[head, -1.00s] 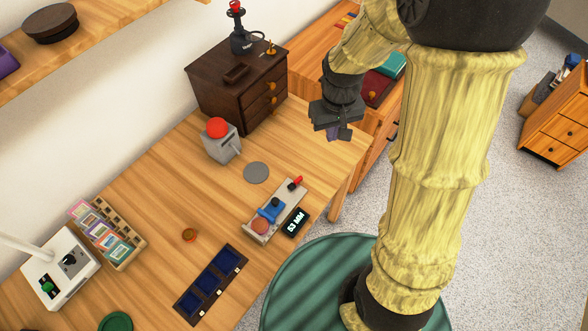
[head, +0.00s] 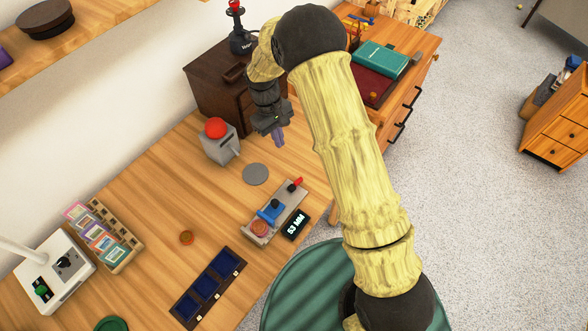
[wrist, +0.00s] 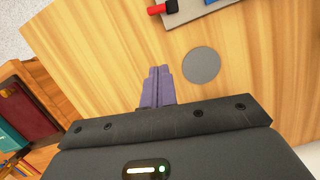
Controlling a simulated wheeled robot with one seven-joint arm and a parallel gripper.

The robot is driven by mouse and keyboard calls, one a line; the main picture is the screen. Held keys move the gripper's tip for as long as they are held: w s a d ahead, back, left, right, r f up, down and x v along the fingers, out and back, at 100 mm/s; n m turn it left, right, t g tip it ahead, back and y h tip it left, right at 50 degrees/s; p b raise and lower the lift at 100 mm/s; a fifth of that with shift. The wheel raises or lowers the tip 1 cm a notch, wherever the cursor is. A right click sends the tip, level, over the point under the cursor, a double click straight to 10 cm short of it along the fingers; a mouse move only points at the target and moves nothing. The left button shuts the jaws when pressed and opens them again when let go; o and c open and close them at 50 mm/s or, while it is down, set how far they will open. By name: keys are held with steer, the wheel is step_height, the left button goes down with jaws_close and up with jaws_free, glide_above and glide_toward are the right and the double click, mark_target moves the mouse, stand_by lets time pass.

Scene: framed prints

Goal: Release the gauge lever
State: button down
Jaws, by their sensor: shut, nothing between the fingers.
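The gauge (head: 262,230) is a grey plate on the wooden table with a blue sliding block (head: 271,209). A red-tipped lever (head: 294,185) sits at its far end, and a small display (head: 295,225) beside it reads "53 MM". An orange-brown round piece (head: 259,228) is at the gauge's near end. In the wrist view the red lever tip (wrist: 157,10) shows at the top edge. My gripper (head: 279,138) hangs above the table, beyond the gauge and apart from it. Its purple fingers (wrist: 158,86) are together and empty.
A grey disc (head: 255,174) lies flat between the gauge and a grey box with a red button (head: 216,129). A dark drawer cabinet (head: 215,85) stands behind my gripper. A blue-slotted tray (head: 208,288) and a card rack (head: 104,236) are nearer on the table.

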mark_target(296, 184)
steer(key=p+x, duration=0.1)
steer(key=x, duration=0.8)
steer(key=shift+s+d+f+p, duration=0.1)
steer(key=shift+d+p, duration=0.05)
steer(key=shift+p, duration=0.2)
steer(key=shift+s+d+f+p, duration=0.2)
steer(key=shift+s+d+p, duration=0.5)
steer(key=shift+s+d, duration=0.4)
steer(key=shift+s+d+f, duration=0.15)
steer(key=shift+s+d, duration=0.1)
steer(key=shift+s, duration=0.1)
